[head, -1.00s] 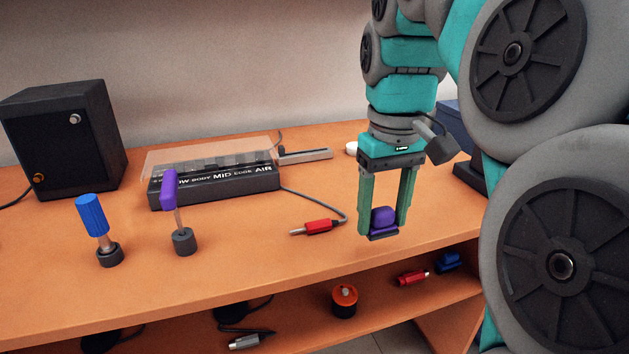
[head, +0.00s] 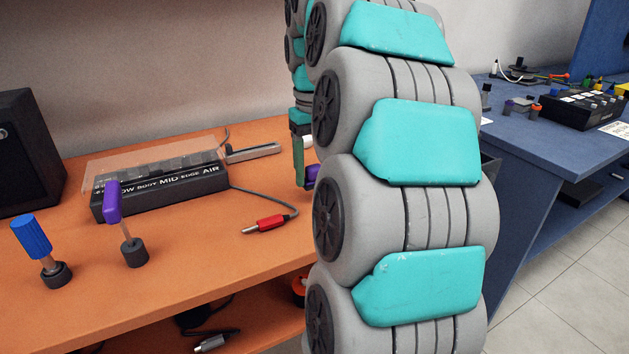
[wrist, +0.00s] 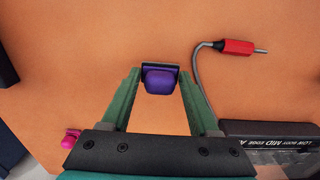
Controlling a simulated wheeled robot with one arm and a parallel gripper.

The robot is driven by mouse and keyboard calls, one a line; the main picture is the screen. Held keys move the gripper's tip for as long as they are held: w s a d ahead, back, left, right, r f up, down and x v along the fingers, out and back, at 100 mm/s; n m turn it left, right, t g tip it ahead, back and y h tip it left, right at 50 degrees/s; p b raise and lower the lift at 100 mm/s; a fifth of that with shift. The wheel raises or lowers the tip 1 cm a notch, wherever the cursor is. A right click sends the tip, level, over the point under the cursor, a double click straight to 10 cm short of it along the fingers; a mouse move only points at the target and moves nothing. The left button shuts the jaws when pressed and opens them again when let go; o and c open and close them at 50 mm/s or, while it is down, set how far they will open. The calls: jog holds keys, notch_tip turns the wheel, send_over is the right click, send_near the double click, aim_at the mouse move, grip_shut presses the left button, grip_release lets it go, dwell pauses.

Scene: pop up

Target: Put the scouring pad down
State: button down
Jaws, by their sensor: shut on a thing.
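The scouring pad (wrist: 159,82), a purple block with a dark flat part, is between the green fingertips of my gripper (wrist: 158,72) in the wrist view. My gripper is shut on it, over the orange table. In the head view the purple of the pad (head: 311,175) shows beside one green finger (head: 298,160); my arm hides the rest. I cannot tell how high the pad is above the table.
On the orange table (head: 190,250) are a red plug (head: 264,224) on a grey cable, a black labelled box (head: 165,190) with a clear lid, and purple (head: 112,203) and blue (head: 32,237) handled tools. A blue table (head: 525,145) with devices stands at the right.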

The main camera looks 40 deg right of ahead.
aim_at(315, 179)
jog(key=shift+f, duration=1.5)
jog(key=shift+f, duration=0.2)
jog(key=shift+c, duration=0.7)
grip_release()
jog(key=shift+r, duration=3.95)
jog(key=shift+s, duration=0.1)
